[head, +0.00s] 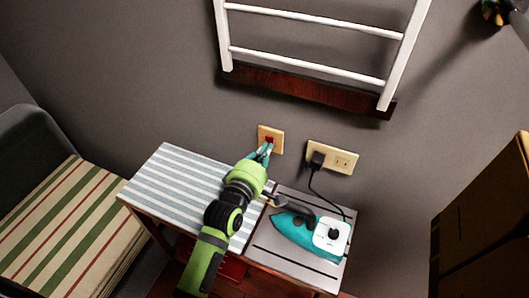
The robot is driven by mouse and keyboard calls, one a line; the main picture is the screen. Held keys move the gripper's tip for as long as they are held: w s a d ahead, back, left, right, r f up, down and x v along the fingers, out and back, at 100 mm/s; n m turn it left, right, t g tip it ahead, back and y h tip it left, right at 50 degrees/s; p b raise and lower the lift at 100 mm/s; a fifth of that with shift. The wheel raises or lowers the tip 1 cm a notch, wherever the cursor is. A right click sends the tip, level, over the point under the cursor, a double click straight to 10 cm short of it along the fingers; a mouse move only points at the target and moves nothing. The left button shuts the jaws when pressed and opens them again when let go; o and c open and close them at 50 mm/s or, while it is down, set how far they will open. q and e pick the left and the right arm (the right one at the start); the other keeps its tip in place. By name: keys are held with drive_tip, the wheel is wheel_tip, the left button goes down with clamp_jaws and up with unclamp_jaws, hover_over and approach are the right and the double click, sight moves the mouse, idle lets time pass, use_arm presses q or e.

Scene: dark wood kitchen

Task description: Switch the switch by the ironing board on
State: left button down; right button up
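The wall switch is a small beige plate (263,132) with a red rocker (269,139) on the grey wall, above the ironing board. The ironing board (168,170) has a blue-and-white striped top and a grey iron rest at its right end. My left gripper (267,149) has teal fingers that come together at the lower edge of the red rocker and partly cover it. It looks shut with nothing between the fingers. I cannot tell whether it touches the rocker, nor the rocker's position. My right gripper is not clearly in view.
A teal iron (294,229) rests on the board's right end, its cord running to a plug in a beige outlet (344,161). A white rack (312,50) hangs above. A striped chair (62,225) stands left, a brown box-like piece (485,225) right.

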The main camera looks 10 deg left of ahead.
use_arm(q)
drive_tip(key=shift+w+f+t, duration=0.1)
drive_tip(key=shift+f+t, duration=0.15)
drive_tip(key=shift+t, duration=0.15)
use_arm(e)
drive_tip(key=shift+s+f, duration=0.15)
drive_tip(key=shift+f, duration=0.25)
idle(0.8)
idle(0.3)
drive_tip(key=shift+s+r, duration=0.1)
drive_tip(key=shift+s, duration=0.05)
